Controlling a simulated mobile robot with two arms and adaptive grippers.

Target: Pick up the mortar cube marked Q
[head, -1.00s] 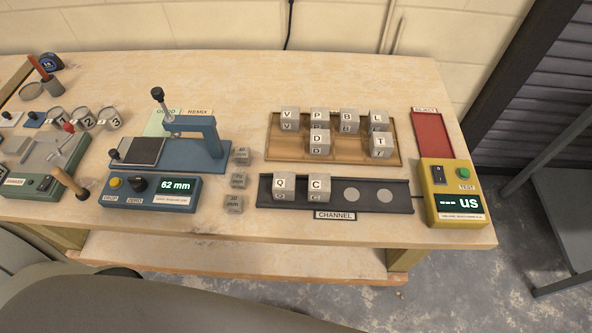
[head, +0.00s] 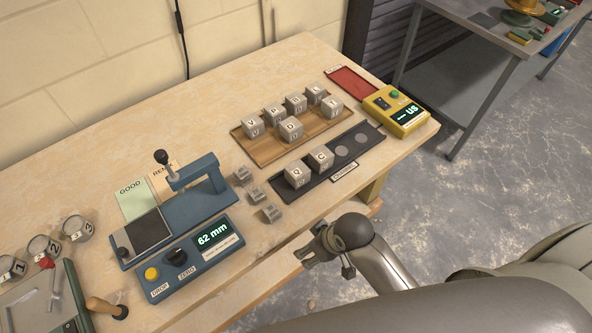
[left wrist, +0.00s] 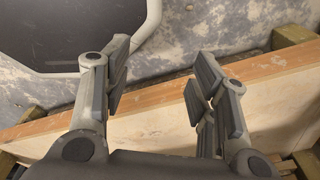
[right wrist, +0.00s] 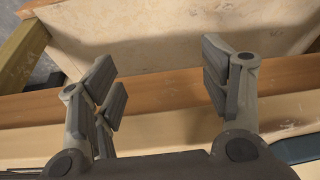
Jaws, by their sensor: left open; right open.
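My right gripper (head: 308,252) is at the front edge of the table, in front of the channel tray and apart from cube Q. In the right wrist view (right wrist: 165,85) its fingers are open and empty, over the table's edge and lower shelf. My left gripper (left wrist: 155,85) is open and empty in the left wrist view, and is out of the head view.
A wooden tray (head: 262,158) with several lettered cubes lies behind the channel. Small grey blocks (head: 257,194) and the blue gauge with its 62 mm display (head: 212,234) stand to the left. The yellow tester (head: 396,110) and red reject tray (head: 352,80) are at the right.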

